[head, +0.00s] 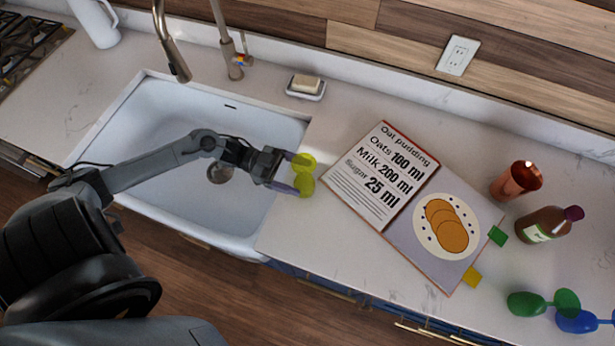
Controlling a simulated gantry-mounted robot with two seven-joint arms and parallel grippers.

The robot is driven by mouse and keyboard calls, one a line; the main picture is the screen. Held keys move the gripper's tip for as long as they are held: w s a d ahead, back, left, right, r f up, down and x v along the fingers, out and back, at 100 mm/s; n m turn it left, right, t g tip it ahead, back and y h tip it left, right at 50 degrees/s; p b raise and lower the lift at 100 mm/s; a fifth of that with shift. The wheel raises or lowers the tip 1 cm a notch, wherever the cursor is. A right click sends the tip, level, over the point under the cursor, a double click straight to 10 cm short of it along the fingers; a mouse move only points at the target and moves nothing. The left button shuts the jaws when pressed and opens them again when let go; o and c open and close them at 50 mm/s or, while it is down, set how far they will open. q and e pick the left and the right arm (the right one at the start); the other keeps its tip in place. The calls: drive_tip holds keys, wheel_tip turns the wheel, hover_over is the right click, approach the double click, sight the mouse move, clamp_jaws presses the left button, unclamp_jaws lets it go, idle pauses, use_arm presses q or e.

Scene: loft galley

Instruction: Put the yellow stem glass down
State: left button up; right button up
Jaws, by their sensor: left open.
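The yellow stem glass (304,184) is at the right edge of the sink, where the counter begins. Its two rounded ends show one above the other in the picture. My left gripper (292,173) reaches across the sink from the left and is open, with its fingertips right at the glass. The fingers partly cover the glass, and I cannot tell whether they touch it or whether it rests fully on the counter. My right gripper is not in view.
The white sink (160,120) lies under my left arm. An open recipe book (350,187) lies right of the glass. A soap dish (306,92), copper cup (515,180), brown bottle (545,222), green stem glass (525,304) and blue stem glass (575,321) are on the counter.

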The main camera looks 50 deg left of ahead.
use_arm(q)
drive_tip(key=v, duration=0.6)
drive_tip(key=shift+s+a, duration=0.2)
drive_tip(key=shift+a, duration=0.15)
drive_tip(key=shift+c, duration=0.5)
drive_tip(key=shift+s+a, duration=0.1)
drive_tip(key=shift+a, duration=0.2)
drive_tip(key=shift+c, duration=1.3)
drive_tip(key=shift+s+a, duration=0.1)
drive_tip(key=shift+a, duration=0.1)
drive_tip(key=c, duration=0.4)
drive_tip(key=shift+c, duration=0.2)
drive_tip(key=shift+d, duration=0.15)
